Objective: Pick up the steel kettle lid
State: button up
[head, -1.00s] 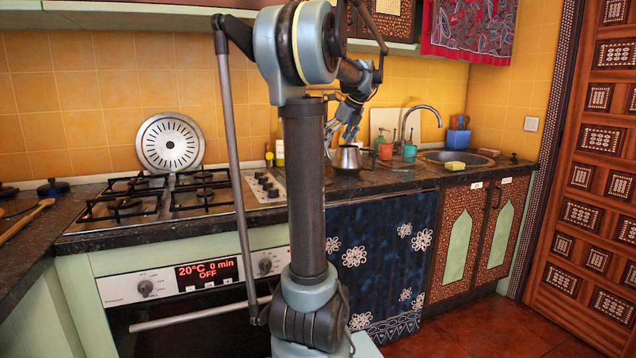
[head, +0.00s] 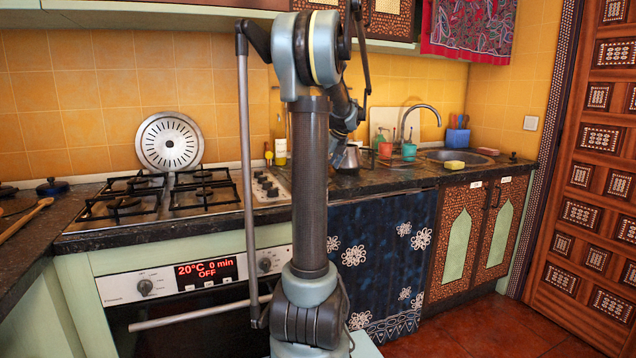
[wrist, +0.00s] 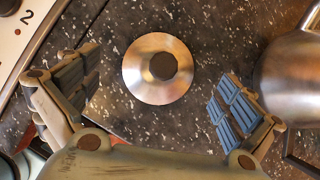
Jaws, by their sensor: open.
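The steel kettle lid (wrist: 143,81) lies flat on the dark speckled counter in the wrist view. It is a round steel disc with a dark knob in its centre. My gripper (wrist: 153,98) is open, with its two blue-padded fingers on either side of the lid and apart from it. The steel kettle (wrist: 290,75) stands to the right of the lid, cut off by the frame edge. In the head view the kettle (head: 349,158) is partly hidden by my arm, and the lid and my fingertips cannot be made out there.
The gas hob (head: 165,195) is left of my arm, its control panel (wrist: 20,35) at the wrist view's upper left. A bottle (head: 280,150) stands by the wall. Cups (head: 409,152) and the sink (head: 455,157) are to the right. Bare counter surrounds the lid.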

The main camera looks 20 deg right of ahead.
jog(key=shift+x, duration=1.95)
jog(key=shift+d, duration=0.1)
jog(key=c, duration=1)
jog(key=shift+r, duration=0.1)
